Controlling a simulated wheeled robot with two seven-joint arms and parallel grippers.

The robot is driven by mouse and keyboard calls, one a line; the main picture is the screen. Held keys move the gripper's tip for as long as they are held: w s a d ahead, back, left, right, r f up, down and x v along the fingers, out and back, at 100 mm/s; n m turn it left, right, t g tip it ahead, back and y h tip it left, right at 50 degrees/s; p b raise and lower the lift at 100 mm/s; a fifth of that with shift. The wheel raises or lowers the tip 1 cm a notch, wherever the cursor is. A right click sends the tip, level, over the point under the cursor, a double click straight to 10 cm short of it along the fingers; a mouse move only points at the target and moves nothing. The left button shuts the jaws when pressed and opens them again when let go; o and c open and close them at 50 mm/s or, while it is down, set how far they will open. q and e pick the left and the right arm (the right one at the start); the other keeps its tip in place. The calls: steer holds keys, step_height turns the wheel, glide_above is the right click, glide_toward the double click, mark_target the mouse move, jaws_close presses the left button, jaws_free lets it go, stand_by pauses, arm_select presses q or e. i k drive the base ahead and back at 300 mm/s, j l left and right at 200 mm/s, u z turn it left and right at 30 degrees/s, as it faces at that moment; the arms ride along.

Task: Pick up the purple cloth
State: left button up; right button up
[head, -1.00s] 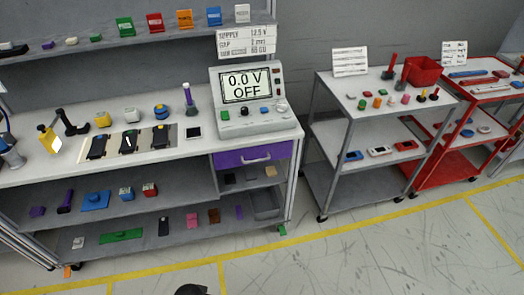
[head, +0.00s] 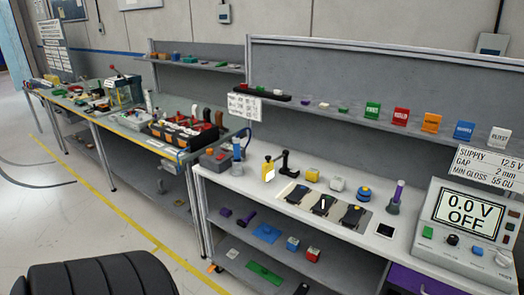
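I cannot make out a purple cloth for certain. A small purple block (head: 225,212) and a dark purple tool-like piece (head: 246,218) lie at the left of the shelf under the bench. A tool with a purple handle (head: 398,194) stands upright on the bench top. Neither of my grippers is in view.
The white bench top (head: 250,185) holds dark pads, small blocks and a meter (head: 465,225) reading 0.0 V OFF. Coloured cards stand on the shelf above. Another bench (head: 110,118) with tools runs to the left. The floor at left is mostly clear, with a yellow line and cables.

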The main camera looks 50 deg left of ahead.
mark_target(225, 212)
steer(key=u, duration=1.9)
